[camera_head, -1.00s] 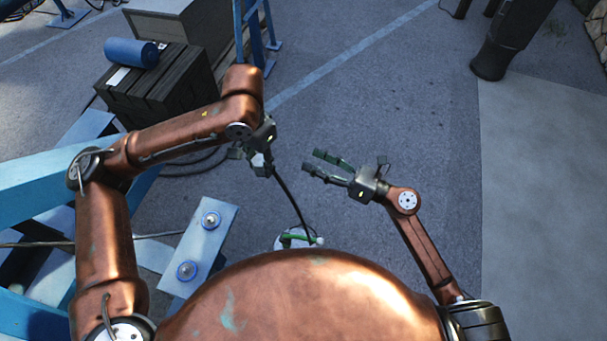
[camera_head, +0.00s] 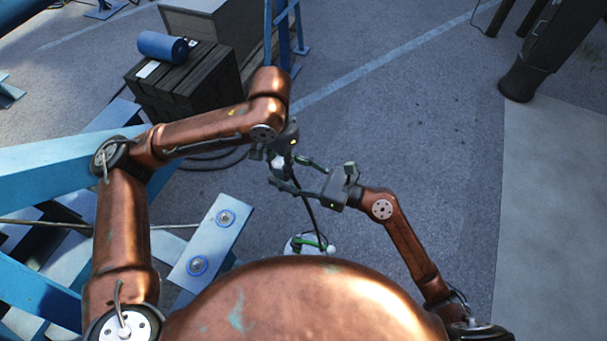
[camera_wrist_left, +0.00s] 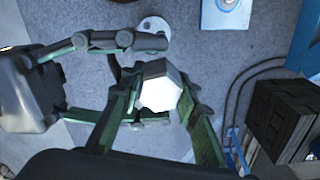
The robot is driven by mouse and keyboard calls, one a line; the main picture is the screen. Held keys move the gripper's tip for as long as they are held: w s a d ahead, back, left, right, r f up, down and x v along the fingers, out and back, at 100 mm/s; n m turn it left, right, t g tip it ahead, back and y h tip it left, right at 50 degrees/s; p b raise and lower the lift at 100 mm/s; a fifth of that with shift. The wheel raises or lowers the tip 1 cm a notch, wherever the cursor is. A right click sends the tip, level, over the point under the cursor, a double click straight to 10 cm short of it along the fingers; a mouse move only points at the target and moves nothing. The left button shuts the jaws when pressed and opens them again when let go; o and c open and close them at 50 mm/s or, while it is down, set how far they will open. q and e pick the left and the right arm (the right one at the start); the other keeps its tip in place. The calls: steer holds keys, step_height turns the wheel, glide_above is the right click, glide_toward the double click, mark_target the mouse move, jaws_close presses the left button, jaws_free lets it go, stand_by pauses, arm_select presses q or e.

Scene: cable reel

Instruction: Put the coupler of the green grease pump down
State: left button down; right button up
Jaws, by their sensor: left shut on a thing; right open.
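My left gripper (camera_head: 281,160) is shut on the coupler (camera_wrist_left: 162,86), a pale faceted piece that shows between its fingers in the left wrist view. A dark hose (camera_head: 309,212) hangs from there to the grease pump (camera_head: 306,246), a small pale body with a green part, partly hidden behind my copper body. My right gripper (camera_head: 285,170) is open, its fingers pointing left, one above and one below the coupler area. It also shows at the left of the left wrist view (camera_wrist_left: 128,76). Whether its fingers touch the coupler I cannot tell.
A blue steel frame (camera_head: 60,172) stands at the left, with a pale plate with two bolts (camera_head: 212,238) near the pump. A dark crate (camera_head: 185,90) bears a blue roll (camera_head: 162,46). The grey floor (camera_head: 410,110) to the right is clear.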

mark_target(279, 163)
steer(key=shift+x, duration=1.15)
steer(key=shift+c, duration=0.2)
steer(key=shift+s, duration=0.1)
steer(key=c, duration=1.1)
arm_select(q)
steer(key=c, duration=1.8)
jaws_free()
arm_select(e)
jaws_close()
arm_select(q)
steer(key=o, duration=0.4)
steer(key=shift+w+r, duration=0.1)
steer(key=shift+w, duration=0.05)
arm_select(e)
steer(key=shift+s+a, duration=0.1)
steer(key=shift+s, duration=0.05)
arm_select(q)
steer(key=shift+r, duration=0.15)
arm_select(e)
steer(key=shift+r, duration=0.1)
arm_select(q)
step_height(279, 163, up, 12)
steer(key=shift+f, duration=0.2)
arm_select(e)
steer(key=shift+w, duration=0.2)
